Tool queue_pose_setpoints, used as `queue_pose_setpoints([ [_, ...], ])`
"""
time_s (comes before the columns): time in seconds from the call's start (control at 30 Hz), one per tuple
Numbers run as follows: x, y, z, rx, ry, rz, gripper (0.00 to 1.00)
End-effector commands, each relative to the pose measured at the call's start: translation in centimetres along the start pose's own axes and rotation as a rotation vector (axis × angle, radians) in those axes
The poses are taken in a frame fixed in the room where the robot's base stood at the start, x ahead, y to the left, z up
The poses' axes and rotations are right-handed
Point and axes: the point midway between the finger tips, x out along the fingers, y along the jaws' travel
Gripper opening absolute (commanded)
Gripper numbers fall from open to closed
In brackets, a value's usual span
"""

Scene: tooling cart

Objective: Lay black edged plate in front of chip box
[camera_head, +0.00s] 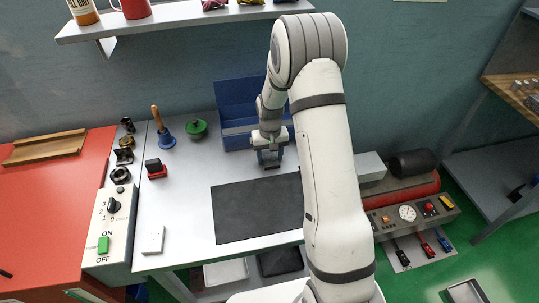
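The blue open box (236,97), which I take as the chip box, stands at the back of the grey worktop against the wall. My gripper (270,161) points down just in front of it, over the worktop. Its fingers are small, and a dark patch shows at their tips; I cannot tell whether it is a held thing or the fingertips. I cannot make out a black edged plate for sure. A small pale flat square (152,240) lies at the worktop's front left. My arm hides the box's right part.
A black mat (245,212) lies on the worktop's middle. A bell (165,138), a green round knobbed thing (196,128), a red-and-black block (155,168) and several dark rings stand at left. A switch box (108,225) edges the worktop. A shelf (180,18) hangs above.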

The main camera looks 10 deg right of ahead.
Motion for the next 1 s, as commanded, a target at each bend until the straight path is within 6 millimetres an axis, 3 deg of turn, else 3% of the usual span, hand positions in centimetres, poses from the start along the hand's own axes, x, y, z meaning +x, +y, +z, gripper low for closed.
queue_pose_setpoints([
  [0.2, -0.1, 0.0, 0.0, -0.001, 0.0, 0.0, 0.71],
  [0.57, -0.9, -0.1, -0.1, -0.001, 0.003, 0.0, 0.71],
  [1.0, -9.7, -0.1, -0.1, -0.002, 0.005, 0.0, 0.71],
])
